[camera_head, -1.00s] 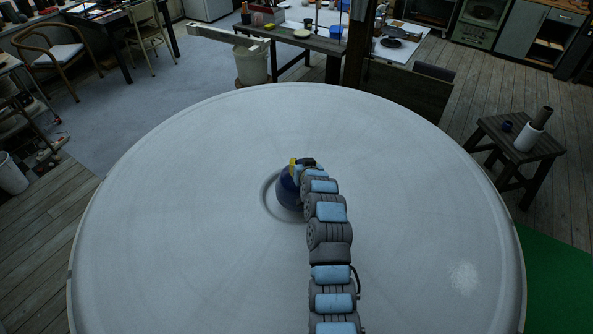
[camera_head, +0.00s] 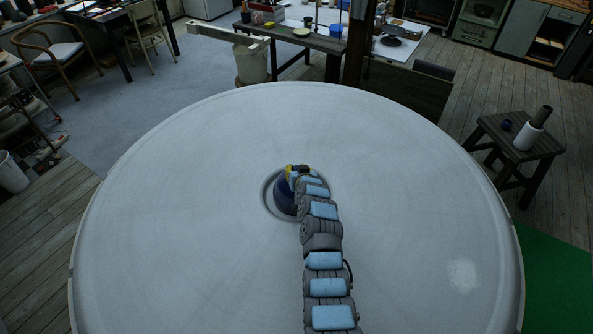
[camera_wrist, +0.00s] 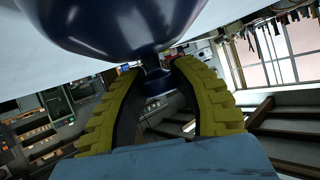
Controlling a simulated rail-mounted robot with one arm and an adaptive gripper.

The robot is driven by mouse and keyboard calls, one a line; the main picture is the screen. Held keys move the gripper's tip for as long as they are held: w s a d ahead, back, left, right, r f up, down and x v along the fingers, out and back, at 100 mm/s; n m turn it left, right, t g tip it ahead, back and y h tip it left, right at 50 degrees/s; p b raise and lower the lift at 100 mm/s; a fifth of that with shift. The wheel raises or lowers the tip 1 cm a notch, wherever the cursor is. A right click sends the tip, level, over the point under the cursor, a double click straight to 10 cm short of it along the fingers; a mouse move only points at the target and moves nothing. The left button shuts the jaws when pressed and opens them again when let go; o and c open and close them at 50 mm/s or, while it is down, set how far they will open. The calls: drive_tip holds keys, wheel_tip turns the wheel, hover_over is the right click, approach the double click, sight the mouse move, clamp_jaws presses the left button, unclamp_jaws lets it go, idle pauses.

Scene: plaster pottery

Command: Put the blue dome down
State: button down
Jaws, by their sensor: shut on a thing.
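The dark blue dome (camera_head: 285,196) is at the middle of the large round white table, within a shallow ring-shaped recess (camera_head: 266,199). In the wrist view the glossy dome (camera_wrist: 120,25) fills the top, with a narrow neck and knob. My gripper (camera_head: 295,171) is over the dome. In the wrist view its yellow fingers (camera_wrist: 155,88) are closed around the knob. My arm hides the dome's right side in the head view. I cannot tell whether the dome's base touches the table.
The round white table (camera_head: 180,220) is otherwise bare around the dome. A wooden stool (camera_head: 522,145) with a white cylinder and small blue pot stands at the right. A workbench (camera_head: 310,42) with several items stands behind.

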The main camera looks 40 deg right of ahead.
drive_tip(key=shift+f, duration=0.2)
drive_tip(key=c, duration=0.8)
unclamp_jaws()
drive_tip(key=shift+s+a+r, duration=0.15)
drive_tip(key=shift+s+r, duration=0.2)
drive_tip(key=shift+v, duration=0.85)
drive_tip(key=shift+b+v, duration=0.5)
drive_tip(key=shift+v, duration=4.1)
drive_tip(key=shift+f, duration=0.1)
